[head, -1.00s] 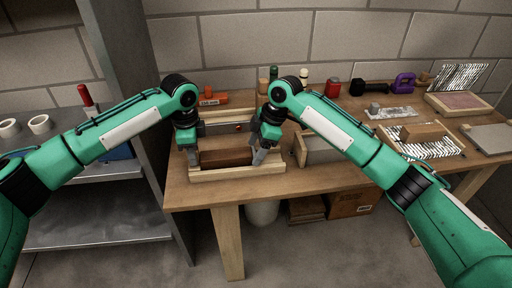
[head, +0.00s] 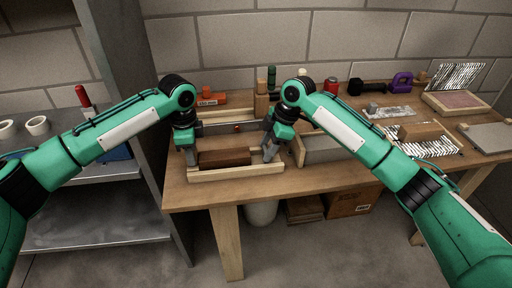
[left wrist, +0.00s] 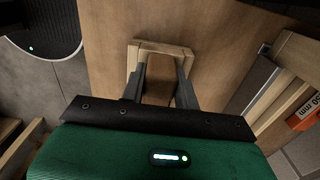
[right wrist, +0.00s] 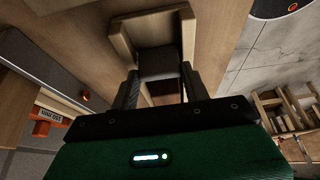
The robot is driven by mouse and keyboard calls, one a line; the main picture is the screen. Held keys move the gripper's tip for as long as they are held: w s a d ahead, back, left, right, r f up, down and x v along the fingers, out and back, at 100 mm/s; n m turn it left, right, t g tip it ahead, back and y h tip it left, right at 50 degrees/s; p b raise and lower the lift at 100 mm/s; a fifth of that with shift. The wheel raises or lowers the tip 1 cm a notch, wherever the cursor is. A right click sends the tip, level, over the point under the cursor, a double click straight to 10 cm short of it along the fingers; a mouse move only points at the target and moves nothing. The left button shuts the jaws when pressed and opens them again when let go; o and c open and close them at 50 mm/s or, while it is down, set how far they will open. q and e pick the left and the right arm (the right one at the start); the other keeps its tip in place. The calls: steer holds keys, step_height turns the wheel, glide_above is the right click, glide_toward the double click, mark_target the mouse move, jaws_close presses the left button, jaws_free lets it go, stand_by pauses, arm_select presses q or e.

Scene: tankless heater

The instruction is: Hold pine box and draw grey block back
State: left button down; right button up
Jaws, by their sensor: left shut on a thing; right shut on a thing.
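The pine box (head: 236,173) is a long open pale-wood trough at the table's front left, with a dark brown block (head: 224,158) inside. My left gripper (head: 190,156) is shut on the box's left end, its fingers astride it in the left wrist view, where the pine end (left wrist: 160,46) shows. My right gripper (head: 270,154) is at the box's right end, shut on the grey block (right wrist: 158,65). In the right wrist view that block sits between the fingers, close to the pine end wall (right wrist: 122,42). The head view mostly hides the grey block behind the fingers.
A pine-and-grey fixture (head: 318,150) stands just right of the box. A steel shelf (head: 95,215) and post are at left. The table front (head: 220,196) is clear.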

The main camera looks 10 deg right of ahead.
steer(key=shift+d, duration=1.3)
steer(key=o, duration=1.4)
steer(key=shift+r, duration=0.1)
steer(key=v, duration=1.1)
steer(key=shift+r, duration=0.4)
steer(key=shift+d, duration=0.1)
